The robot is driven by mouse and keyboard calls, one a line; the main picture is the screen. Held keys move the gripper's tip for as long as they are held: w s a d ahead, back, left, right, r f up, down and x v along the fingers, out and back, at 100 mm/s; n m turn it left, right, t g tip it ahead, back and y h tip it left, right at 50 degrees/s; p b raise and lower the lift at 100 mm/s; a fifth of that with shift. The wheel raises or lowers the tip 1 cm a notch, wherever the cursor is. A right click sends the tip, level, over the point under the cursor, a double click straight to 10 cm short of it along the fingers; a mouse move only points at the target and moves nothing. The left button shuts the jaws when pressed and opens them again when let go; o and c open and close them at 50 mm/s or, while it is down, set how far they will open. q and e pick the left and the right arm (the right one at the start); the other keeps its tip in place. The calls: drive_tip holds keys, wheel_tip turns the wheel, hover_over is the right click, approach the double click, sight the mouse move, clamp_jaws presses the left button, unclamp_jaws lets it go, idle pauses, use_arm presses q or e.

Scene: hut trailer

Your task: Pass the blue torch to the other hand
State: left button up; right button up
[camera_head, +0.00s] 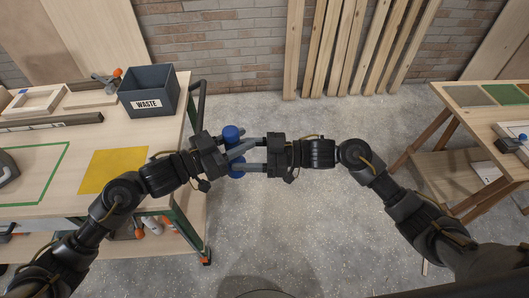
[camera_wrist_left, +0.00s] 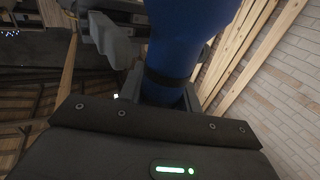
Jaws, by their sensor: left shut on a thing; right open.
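The blue torch (camera_head: 232,132) is held in the air between my two hands, over the gap to the right of the left bench. My left gripper (camera_head: 238,151) is shut on it from the left. In the left wrist view the torch (camera_wrist_left: 188,38) shows large, with a dark band around its narrower part. My right gripper (camera_head: 250,155) faces it from the right, open, with its fingers reaching close to the torch. The fingers of both hands overlap in view, so I cannot tell whether the right ones touch it.
The left bench (camera_head: 60,209) carries a grey waste bin (camera_head: 150,91), a yellow mat (camera_head: 113,170) and wooden frames. Another bench (camera_head: 460,96) stands at the right. Planks (camera_head: 345,50) lean on the brick wall. The floor between the benches is clear.

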drive_tip(key=shift+w+a, duration=0.15)
drive_tip(key=shift+a, duration=1.2)
drive_tip(key=c, duration=1)
use_arm(q)
drive_tip(key=o, duration=0.6)
use_arm(e)
drive_tip(key=shift+c, duration=0.7)
use_arm(q)
drive_tip(key=o, duration=0.6)
drive_tip(key=shift+c, duration=0.2)
drive_tip(key=shift+s, duration=0.1)
